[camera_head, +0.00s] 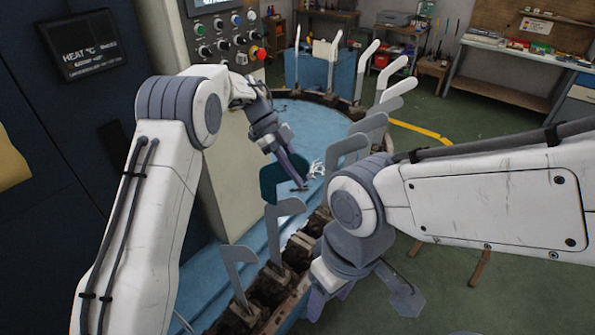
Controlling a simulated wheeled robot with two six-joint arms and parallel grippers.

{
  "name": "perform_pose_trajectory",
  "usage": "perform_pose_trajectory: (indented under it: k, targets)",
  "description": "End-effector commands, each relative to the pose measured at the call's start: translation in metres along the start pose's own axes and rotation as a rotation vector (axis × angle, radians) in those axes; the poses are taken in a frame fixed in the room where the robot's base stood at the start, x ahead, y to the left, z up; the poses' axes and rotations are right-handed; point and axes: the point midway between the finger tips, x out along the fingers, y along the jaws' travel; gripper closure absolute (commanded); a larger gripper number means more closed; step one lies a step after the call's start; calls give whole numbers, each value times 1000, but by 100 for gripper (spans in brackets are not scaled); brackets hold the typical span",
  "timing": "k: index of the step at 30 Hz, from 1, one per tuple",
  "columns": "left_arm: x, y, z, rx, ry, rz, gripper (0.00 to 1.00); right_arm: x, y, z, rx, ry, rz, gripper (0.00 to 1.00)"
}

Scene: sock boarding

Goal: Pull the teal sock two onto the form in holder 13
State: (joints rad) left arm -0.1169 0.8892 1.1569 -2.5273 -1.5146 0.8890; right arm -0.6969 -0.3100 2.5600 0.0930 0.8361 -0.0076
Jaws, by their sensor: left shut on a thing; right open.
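The teal sock (269,184) hangs near the middle of the picture, above the blue surface of the round machine. My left gripper (298,181) is shut on it at the sock's upper part and covers some of it. A pale grey form (285,209) stands just below the sock; I cannot tell whether the two touch. My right gripper (362,297) is open and empty, low in the picture, right of the near rim. I cannot read holder numbers, so I cannot tell which form is in holder 13.
Several more upright forms ring the machine, such as a near one (238,268) and a far one (364,65). A control panel (222,40) with a red button stands at the back left.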

Motion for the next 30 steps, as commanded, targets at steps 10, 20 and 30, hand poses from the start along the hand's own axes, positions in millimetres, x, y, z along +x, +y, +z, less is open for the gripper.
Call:
perform_pose_trajectory:
  k: [10,20,30]
  targets:
    - [7,0,6,1,0,0,100,3,0,0,1,0,0,40]
    - [13,0,12,0,0,0,100,6,0,0,1,0,0,40]
    - [20,0,17,0,0,0,100,8,1,0,1,0,0,40]
